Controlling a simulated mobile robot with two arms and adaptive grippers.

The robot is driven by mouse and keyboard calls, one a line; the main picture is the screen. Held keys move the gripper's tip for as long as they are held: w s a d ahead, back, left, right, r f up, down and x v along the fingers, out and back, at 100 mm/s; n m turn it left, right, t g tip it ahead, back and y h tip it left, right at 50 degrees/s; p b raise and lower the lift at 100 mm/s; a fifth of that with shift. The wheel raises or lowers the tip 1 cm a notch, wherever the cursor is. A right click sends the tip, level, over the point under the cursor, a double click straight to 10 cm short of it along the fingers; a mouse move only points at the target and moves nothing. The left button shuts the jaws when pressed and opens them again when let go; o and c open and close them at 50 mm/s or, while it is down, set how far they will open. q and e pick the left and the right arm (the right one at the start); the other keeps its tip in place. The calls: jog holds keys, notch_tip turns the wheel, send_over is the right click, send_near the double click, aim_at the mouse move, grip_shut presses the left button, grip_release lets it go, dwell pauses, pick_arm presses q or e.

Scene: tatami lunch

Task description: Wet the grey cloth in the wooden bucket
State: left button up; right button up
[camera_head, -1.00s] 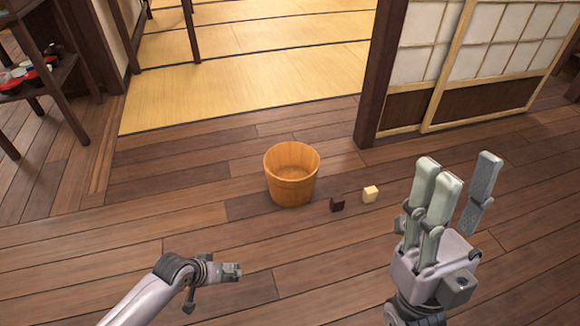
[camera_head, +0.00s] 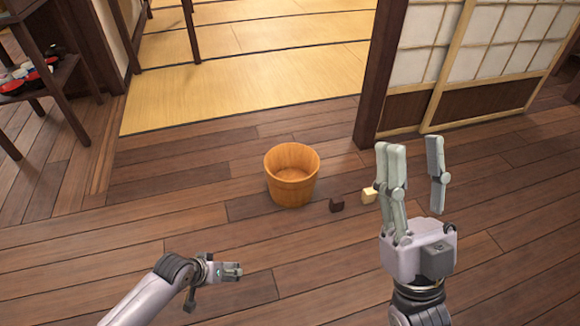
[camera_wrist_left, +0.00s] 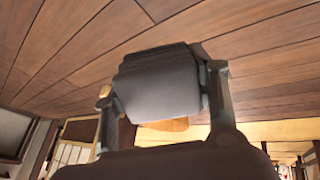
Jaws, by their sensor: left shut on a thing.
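The wooden bucket (camera_head: 291,190) stands upright on the floor in the middle of the head view, and its inside looks empty. A small orange-brown part of it (camera_wrist_left: 165,125) shows in the left wrist view. My left gripper (camera_head: 230,271) is in front of the bucket, to its lower left in the picture, apart from it. It is shut on the dark grey folded cloth (camera_wrist_left: 158,82), which fills the space between the fingers in the left wrist view. My right gripper (camera_head: 412,155) is open and empty, fingers pointing up, right of the bucket.
A dark block (camera_head: 337,205) and a pale block (camera_head: 369,195) lie on the floor right of the bucket. A dark post (camera_head: 379,80) and sliding screen (camera_head: 480,60) stand behind right. A shelf (camera_head: 50,85) stands at left. The plank floor left of the bucket is clear.

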aim_at(226, 265)
pick_arm(q)
jog(key=shift+r+p, duration=0.8)
jog(key=shift+p, duration=0.15)
jog(key=shift+r+p, duration=0.6)
jog(key=shift+p, duration=0.15)
pick_arm(e)
jog(key=w+f+g+h, duration=0.1)
jog(key=w+f+g, duration=0.3)
jog(key=f+g, duration=0.1)
jog(key=w+f+g+h, duration=0.2)
jog(key=w+f+g, duration=0.1)
jog(key=f, duration=0.5)
jog(key=shift+w+f+g+h, duration=0.3)
jog(key=shift+w+g, duration=0.1)
jog(key=shift+g, duration=0.5)
